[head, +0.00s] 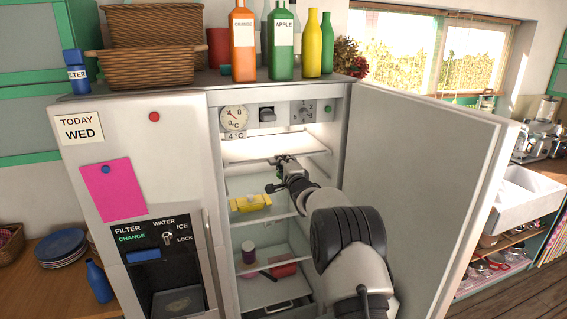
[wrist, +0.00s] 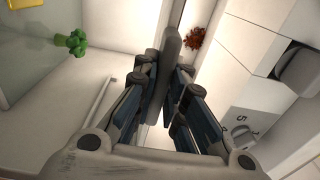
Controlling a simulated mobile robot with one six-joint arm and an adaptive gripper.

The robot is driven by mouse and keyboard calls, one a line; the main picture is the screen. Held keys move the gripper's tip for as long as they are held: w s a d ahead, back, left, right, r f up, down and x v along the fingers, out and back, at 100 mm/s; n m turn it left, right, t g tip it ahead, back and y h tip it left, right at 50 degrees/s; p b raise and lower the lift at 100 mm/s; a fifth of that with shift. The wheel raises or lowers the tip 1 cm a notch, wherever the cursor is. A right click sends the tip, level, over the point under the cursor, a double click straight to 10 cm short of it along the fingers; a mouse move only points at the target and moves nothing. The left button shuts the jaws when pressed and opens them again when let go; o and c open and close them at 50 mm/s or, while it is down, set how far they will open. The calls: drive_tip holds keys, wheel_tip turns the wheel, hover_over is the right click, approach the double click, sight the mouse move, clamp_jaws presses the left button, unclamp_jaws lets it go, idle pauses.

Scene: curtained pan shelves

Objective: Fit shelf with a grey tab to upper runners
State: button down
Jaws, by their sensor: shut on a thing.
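My gripper (head: 276,174) is inside the open fridge, just below a pale upper shelf (head: 247,159) under the control panel. In the wrist view my gripper (wrist: 165,80) is shut on a slim grey tab (wrist: 170,50) that stands up between the fingers. A pale narrow band runs behind it; I cannot tell whether that is the shelf's edge. The upper shelf's front edge looks slightly slanted in the head view. A pale rail (wrist: 98,112) shows on the wall in the wrist view. My arm and gripper hide part of the shelf, and its seating on the runners cannot be made out.
A lower glass shelf (head: 272,214) holds a yellow item (head: 250,203). Broccoli (wrist: 77,43) and a red leafy item (wrist: 195,38) show in the wrist view. The open door (head: 425,135) stands close to the right of my arm. Bottles and baskets stand on top.

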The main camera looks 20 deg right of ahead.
drive_tip(key=shift+w+r+p, duration=0.1)
drive_tip(key=shift+w+p, duration=0.2)
drive_tip(key=shift+w, duration=0.2)
drive_tip(key=c, duration=1.6)
unclamp_jaws()
drive_tip(key=shift+o, duration=0.2)
drive_tip(key=shift+f, duration=0.25)
drive_tip(key=s, duration=1.2)
drive_tip(key=shift+a, duration=0.1)
